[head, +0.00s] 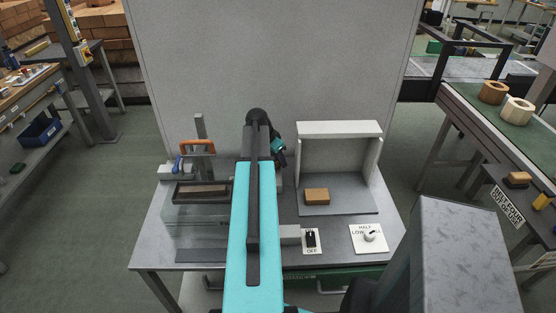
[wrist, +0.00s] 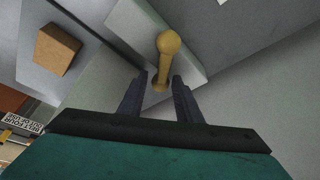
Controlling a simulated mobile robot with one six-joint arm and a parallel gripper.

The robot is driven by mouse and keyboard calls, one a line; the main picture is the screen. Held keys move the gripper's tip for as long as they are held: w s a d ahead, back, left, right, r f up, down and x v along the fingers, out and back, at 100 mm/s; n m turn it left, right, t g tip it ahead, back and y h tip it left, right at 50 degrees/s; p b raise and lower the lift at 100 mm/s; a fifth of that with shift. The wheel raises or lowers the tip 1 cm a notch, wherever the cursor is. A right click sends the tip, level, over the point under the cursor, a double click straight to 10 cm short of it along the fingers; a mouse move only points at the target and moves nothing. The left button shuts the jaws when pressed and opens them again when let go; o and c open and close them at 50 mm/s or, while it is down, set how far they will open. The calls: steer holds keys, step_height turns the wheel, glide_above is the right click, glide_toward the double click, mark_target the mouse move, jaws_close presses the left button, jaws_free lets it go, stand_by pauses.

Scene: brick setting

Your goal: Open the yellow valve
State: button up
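In the wrist view a yellow valve handle (wrist: 168,45) with a rounded end stands out from a pale grey block. My gripper (wrist: 161,84) is open, with one dark finger on each side of the handle's lower part. A narrow gap shows between the handle and each finger, so it is not gripped. Whether the fingertips reach past the handle in depth, I cannot tell. In the head view my turquoise arm covers the middle of the bench, and the yellow valve is hidden there.
The bench (head: 165,232) holds an open grey box (head: 339,130) with an orange-brown brick (head: 317,196). In front are a black switch (head: 311,238) and a white dial (head: 369,236). An orange-handled fixture (head: 197,147) stands left of my arm. A tall grey panel (head: 330,60) rises behind.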

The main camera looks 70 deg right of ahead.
steer(key=shift+c, duration=0.4)
steer(key=c, duration=0.7)
steer(key=shift+w+a, duration=0.1)
steer(key=shift+a, duration=0.2)
jaws_close()
steer(key=shift+d, duration=0.25)
